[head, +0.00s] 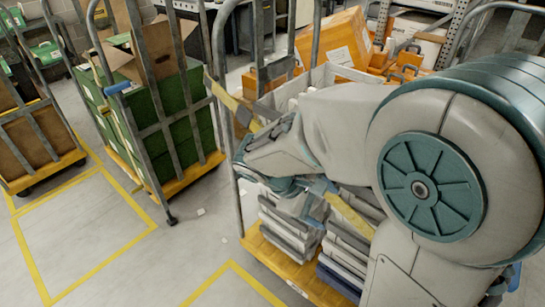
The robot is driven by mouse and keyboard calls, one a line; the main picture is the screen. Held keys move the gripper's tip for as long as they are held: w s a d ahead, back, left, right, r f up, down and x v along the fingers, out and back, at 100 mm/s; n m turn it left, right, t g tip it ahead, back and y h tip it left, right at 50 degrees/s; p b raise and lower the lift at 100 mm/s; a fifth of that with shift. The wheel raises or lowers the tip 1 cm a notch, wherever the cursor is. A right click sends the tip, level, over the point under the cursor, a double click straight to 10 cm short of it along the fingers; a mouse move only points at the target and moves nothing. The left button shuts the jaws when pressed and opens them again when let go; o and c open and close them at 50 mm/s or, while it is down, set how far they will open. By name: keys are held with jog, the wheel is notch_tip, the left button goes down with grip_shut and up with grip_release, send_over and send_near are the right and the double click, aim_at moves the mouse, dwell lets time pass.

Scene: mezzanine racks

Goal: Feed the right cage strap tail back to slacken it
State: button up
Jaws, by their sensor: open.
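The right cage (226,60) is a grey tube-framed roll cage on a yellow base. A yellow strap (223,94) crosses its front, slanting down from the left post. It shows again as a yellow length (350,216) below my arm. A small blue piece (321,187), possibly its buckle, sits beside that length. My gripper (244,164) is at the cage's front left, close to the strap. My own arm and hand cover much of the strap, and the fingertips are hard to make out. I cannot tell which part is the strap's tail or whether the gripper touches it.
The right cage holds orange cases (335,38) above and stacked grey trays (290,228) below. A left cage (160,95) with green crates stands beside it. Another cart (38,145) is at far left. Floor between yellow lines (85,235) is clear.

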jog(key=w+a+f+n+t+h+b, duration=0.1)
jog(key=w+a+n+t, duration=0.25)
jog(key=a, duration=0.25)
jog(key=w+a+f+n+t+h, duration=0.1)
jog(key=w+a+n+t+h, duration=0.1)
jog(key=a+n+t, duration=0.4)
jog(key=w+a+f+n+t+h+b, duration=0.1)
jog(key=w+a+f+n+t, duration=0.15)
jog(key=a, duration=0.45)
jog(key=p+x, duration=0.1)
jog(key=x, duration=0.3)
jog(key=p+x, duration=0.1)
jog(key=x, duration=0.4)
jog(key=r+p+x, duration=0.1)
jog(key=x, duration=0.4)
jog(key=shift+w+a, duration=0.25)
